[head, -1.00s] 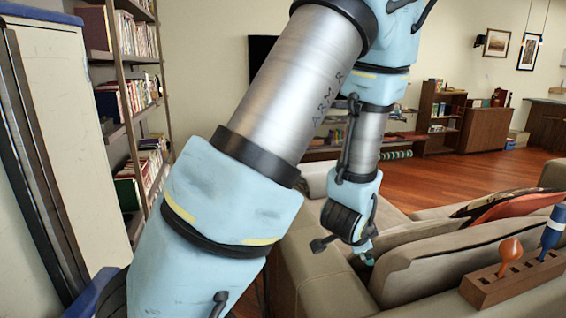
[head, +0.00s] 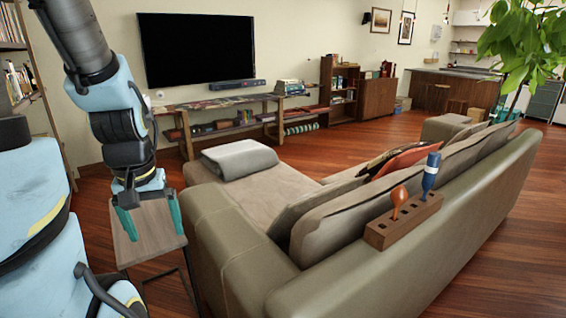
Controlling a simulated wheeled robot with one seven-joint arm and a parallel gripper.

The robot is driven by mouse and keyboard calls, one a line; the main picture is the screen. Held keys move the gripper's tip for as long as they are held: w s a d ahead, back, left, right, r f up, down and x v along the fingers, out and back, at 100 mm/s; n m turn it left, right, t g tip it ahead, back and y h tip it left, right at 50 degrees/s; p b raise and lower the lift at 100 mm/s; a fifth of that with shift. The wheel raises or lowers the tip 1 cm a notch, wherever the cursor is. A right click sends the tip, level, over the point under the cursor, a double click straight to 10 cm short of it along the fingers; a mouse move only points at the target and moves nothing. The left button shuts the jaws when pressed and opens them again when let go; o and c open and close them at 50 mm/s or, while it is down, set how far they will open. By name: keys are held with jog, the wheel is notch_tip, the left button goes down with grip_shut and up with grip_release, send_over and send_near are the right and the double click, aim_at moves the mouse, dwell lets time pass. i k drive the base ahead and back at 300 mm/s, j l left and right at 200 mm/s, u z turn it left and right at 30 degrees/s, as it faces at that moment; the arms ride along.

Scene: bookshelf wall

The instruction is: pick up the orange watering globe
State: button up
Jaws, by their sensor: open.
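The orange watering globe (head: 398,200) stands upright in a brown wooden block with holes (head: 379,236), on the top of the sofa's back. A blue one (head: 430,172) stands in the same block, just behind and to the right of it. My gripper (head: 149,222) hangs at the left of the head view, pointing down with its two green fingers spread apart. It is open and empty, well to the left of the globe, in front of a small side table. The lower part of the globe is hidden inside the block.
The beige sofa (head: 330,291) fills the middle, with cushions and a grey folded blanket (head: 238,159). A small side table (head: 152,242) is beside my gripper. A leafy plant (head: 522,45) stands at the right. Wooden floor at the lower right is clear.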

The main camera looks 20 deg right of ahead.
aim_at(399, 196)
jog(key=j+z, duration=0.1)
jog(key=z, duration=0.35)
jog(key=i+l+z, duration=0.1)
jog(key=l+z, duration=0.25)
jog(key=z, duration=0.15)
